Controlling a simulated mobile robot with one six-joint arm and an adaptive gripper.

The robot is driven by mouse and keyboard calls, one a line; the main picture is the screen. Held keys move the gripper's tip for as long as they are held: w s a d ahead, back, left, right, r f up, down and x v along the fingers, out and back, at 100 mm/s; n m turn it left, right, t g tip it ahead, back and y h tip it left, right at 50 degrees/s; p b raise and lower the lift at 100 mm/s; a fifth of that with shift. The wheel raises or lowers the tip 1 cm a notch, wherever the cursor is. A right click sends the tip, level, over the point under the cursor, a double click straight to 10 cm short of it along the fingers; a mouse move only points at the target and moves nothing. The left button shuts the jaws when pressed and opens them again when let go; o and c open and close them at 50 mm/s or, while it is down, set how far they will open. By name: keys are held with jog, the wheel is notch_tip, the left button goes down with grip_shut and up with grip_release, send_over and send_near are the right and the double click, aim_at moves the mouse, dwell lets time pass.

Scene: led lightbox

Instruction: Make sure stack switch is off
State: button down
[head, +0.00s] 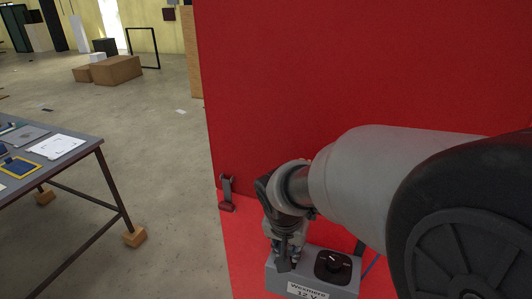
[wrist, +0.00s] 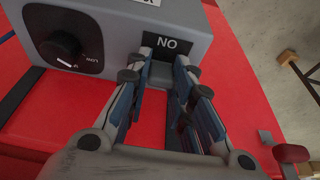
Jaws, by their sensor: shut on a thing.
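A grey box (head: 313,283) marked "Wexmere 12 V" stands on the red surface. It also shows in the wrist view (wrist: 112,25). Its front has a black dial (head: 333,265) with a white pointer mark, also visible in the wrist view (wrist: 61,48). Beside the dial, a black label (wrist: 168,45) reads "NO" in the wrist view, which is "ON" turned over. My gripper (wrist: 166,72) is at the box face just by this label, shut on a small grey switch part between its fingertips. The fingers hide most of that part, so its position is unclear.
A red panel (head: 360,70) rises behind the box. A small dark red lever-like fitting (head: 228,192) stands near the panel's left edge. A table (head: 85,150) with flat items is at the left, with open concrete floor between.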

jog(key=p, duration=0.1)
jog(key=g+p, duration=0.1)
jog(key=p, duration=0.1)
jog(key=shift+w+d+r, duration=0.15)
jog(key=shift+w+r, duration=0.05)
jog(key=shift+r, duration=0.05)
jog(key=shift+w+f+g+y+p, duration=0.15)
jog(key=shift+g+y+p, duration=0.2)
jog(key=shift+p, duration=0.25)
jog(key=shift+f, duration=0.1)
jog(key=c, duration=1.4)
grip_release()
notch_tip(320, 180, up, 12)
jog(key=s, duration=0.1)
jog(key=shift+s+a, duration=0.3)
jog(key=shift+a, duration=0.05)
